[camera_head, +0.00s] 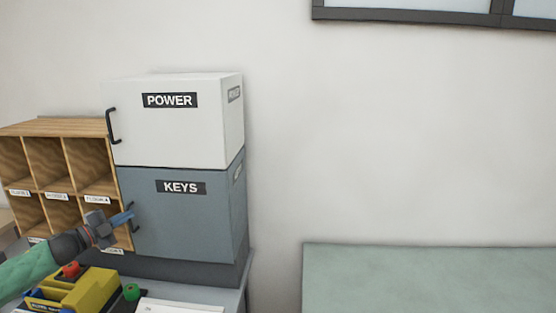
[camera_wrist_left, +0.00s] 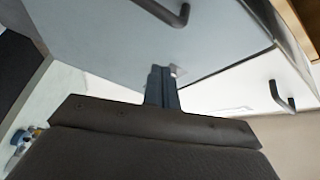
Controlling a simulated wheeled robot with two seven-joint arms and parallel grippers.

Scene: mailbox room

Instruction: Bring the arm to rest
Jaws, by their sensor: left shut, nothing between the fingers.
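My left arm comes in from the lower left in the head view. Its gripper (camera_head: 124,217) is shut and empty, its fingertips just in front of the left side of the blue-grey KEYS box (camera_head: 195,220), close to that box's dark handle (camera_head: 134,218). In the left wrist view the shut fingers (camera_wrist_left: 162,88) point at the box front (camera_wrist_left: 110,45), with a dark handle (camera_wrist_left: 165,10) beyond them. I cannot tell whether the fingertips touch the box. The KEYS box door looks closed. My right gripper is not in view.
A white POWER box (camera_head: 190,130) sits on the KEYS box. A wooden pigeonhole shelf (camera_head: 60,127) stands to the left. A yellow holder (camera_head: 85,290) with coloured knobs and a white paper (camera_head: 180,306) lie below the arm. A green surface (camera_head: 430,280) is at right.

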